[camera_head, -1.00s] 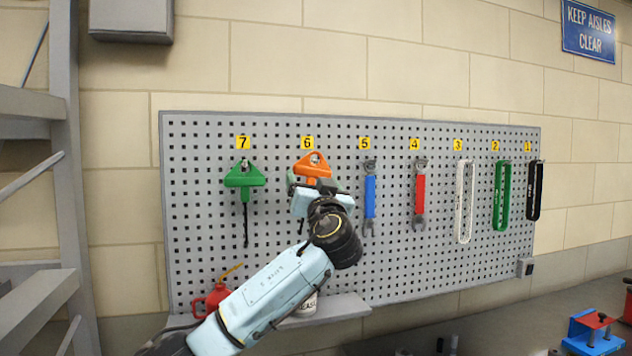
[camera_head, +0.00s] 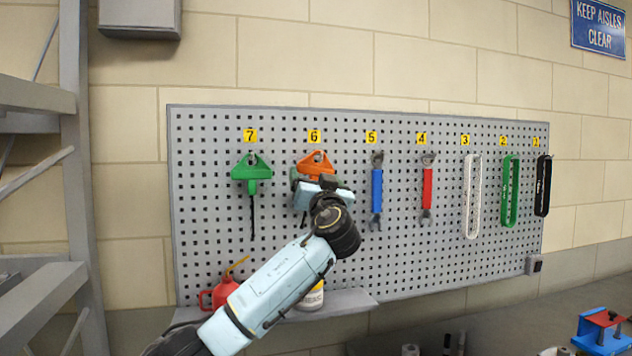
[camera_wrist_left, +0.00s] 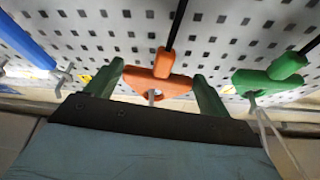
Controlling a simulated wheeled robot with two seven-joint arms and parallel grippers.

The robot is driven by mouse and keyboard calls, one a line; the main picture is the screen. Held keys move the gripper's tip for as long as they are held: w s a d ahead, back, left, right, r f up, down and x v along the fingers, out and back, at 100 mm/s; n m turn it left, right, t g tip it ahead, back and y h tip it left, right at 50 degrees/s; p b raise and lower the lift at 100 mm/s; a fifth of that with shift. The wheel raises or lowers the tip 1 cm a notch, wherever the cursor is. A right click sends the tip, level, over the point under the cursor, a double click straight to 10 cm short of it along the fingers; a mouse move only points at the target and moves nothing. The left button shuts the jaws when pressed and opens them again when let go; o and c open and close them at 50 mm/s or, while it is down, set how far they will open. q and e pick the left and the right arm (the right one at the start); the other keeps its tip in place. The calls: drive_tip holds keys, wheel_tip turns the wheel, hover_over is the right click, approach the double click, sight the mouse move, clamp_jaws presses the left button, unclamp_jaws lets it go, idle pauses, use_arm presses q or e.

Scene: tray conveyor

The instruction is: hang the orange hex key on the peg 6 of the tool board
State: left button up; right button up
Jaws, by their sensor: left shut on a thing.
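The orange hex key (camera_head: 316,160) is at the tool board (camera_head: 300,118), just below the yellow number 6 label (camera_head: 314,135). My left gripper (camera_head: 314,178) is shut on its triangular handle. In the left wrist view the orange handle (camera_wrist_left: 150,85) sits between the green fingers of my left gripper (camera_wrist_left: 157,78), and its black shaft runs along the board. A small metal piece, apparently the peg end, shows at the handle's hole. I cannot tell whether the handle rests on the peg. In the head view my gripper hides the shaft. My right gripper is not in view.
A green hex key (camera_head: 251,172) hangs at 7, left of my gripper. A blue wrench (camera_head: 377,190) hangs at 5 and a red wrench (camera_head: 427,190) at 4. A shelf (camera_head: 345,301) below holds a red oil can (camera_head: 222,293) and a white container (camera_head: 311,298).

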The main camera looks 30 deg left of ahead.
use_arm(q)
drive_tip(key=shift+w, duration=0.1)
idle(0.3)
drive_tip(key=o, duration=1.5)
drive_tip(key=shift+c, duration=0.2)
drive_tip(key=shift+d+f, duration=0.1)
